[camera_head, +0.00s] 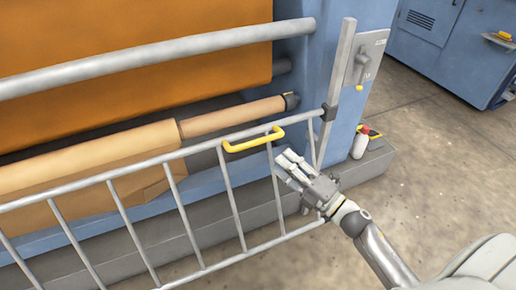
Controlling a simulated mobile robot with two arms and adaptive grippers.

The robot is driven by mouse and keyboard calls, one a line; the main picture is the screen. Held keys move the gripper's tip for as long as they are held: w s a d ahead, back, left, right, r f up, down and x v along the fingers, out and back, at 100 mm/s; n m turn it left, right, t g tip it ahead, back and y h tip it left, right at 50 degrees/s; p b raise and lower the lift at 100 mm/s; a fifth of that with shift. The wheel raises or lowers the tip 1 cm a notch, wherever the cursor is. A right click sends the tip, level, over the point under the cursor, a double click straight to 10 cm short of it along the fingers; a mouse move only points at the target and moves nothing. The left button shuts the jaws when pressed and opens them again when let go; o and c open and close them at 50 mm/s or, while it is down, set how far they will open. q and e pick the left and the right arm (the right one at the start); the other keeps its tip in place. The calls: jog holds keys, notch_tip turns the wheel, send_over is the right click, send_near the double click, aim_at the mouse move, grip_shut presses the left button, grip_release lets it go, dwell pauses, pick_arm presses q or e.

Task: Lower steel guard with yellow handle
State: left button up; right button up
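The steel guard (178,205) is a barred rail frame that runs from the lower left to a grey upright post (340,75) in front of the press. A yellow handle (254,140) sits on its top bar, near the right end. My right gripper (285,160) is just below and to the right of the handle, in front of the guard's bars. It appears apart from the handle, and nothing shows between its fingers. The gap between its fingers is too small to judge. My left gripper is not in view.
The blue press holds an orange sheet (130,72) and a tan roll (225,118) behind the guard. A red and white bottle (361,142) stands on the grey plinth at the right. A blue cabinet (440,45) is at the back right. The concrete floor (430,140) between is clear.

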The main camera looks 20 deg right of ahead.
aim_at(258, 142)
jog(key=x, duration=1)
jog(key=shift+w+a+r, duration=0.1)
jog(key=shift+w+a, duration=0.1)
jog(key=shift+w, duration=0.1)
grip_shut()
